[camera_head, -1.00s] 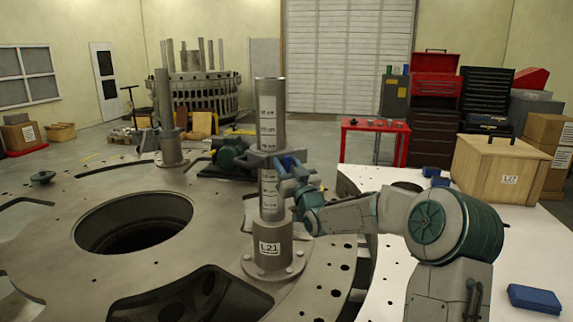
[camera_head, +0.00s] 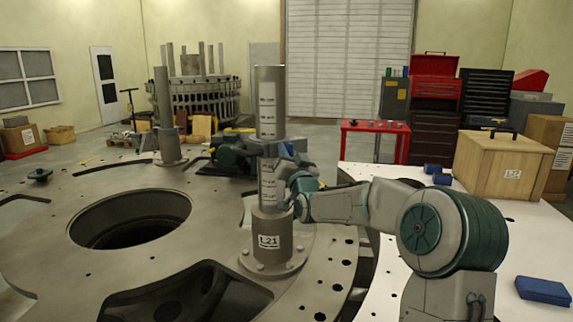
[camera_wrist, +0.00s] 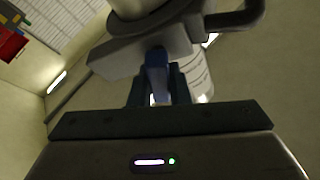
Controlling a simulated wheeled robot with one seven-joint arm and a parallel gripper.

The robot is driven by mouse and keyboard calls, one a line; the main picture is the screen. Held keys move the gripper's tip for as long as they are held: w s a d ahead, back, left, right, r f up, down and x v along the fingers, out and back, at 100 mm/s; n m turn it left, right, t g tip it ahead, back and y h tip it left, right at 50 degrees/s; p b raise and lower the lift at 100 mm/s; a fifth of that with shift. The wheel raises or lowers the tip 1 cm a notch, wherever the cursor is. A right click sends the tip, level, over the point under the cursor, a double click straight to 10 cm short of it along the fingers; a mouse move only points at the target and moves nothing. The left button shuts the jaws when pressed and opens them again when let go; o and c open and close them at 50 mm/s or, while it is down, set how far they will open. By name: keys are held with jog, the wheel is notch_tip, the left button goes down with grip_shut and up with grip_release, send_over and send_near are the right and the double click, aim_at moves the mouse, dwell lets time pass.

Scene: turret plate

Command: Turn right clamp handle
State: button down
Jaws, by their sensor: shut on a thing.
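A grey upright post (camera_head: 268,105) labelled L21 stands on the round plate (camera_head: 50,215). A grey clamp collar (camera_head: 262,148) sits around the post; it shows large at the top of the wrist view (camera_wrist: 120,58). The blue clamp handle (camera_wrist: 156,72) hangs from the collar between my fingers. My gripper (camera_wrist: 158,90) is shut on this handle. In the head view my gripper (camera_head: 290,168) is at the right side of the post, just below the collar. The handle is mostly hidden there by my gripper and wrist.
A white table (camera_head: 420,240) is at the right, with blue boxes (camera_head: 542,291) and a wooden crate (camera_head: 500,165). The plate has a large round hole (camera_head: 130,220) and cut-outs. Another post (camera_head: 166,115) stands further back at the left.

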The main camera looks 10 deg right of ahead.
jog(key=m+b, duration=0.1)
jog(key=m+h+b, duration=0.1)
jog(key=m, duration=0.1)
jog(key=m+h+b, duration=0.1)
jog(key=m, duration=0.1)
jog(key=shift+f+g+b, duration=0.25)
jog(key=shift+g+b, duration=0.05)
jog(key=shift+b, duration=0.05)
jog(key=m+g+h+b, duration=0.1)
jog(key=m+h+b, duration=0.1)
jog(key=m, duration=0.2)
jog(key=shift+d+m, duration=0.1)
jog(key=shift+m, duration=0.2)
jog(key=m+g, duration=0.1)
jog(key=m, duration=0.2)
jog(key=shift+r+m+h, duration=0.15)
jog(key=shift+m+h, duration=0.25)
jog(key=shift+d+m+g+p, duration=0.1)
jog(key=shift+m+g+p, duration=0.75)
jog(key=shift+m, duration=0.55)
jog(key=c, duration=1.4)
grip_release()
jog(key=shift+f, duration=0.2)
jog(key=shift+o, duration=0.2)
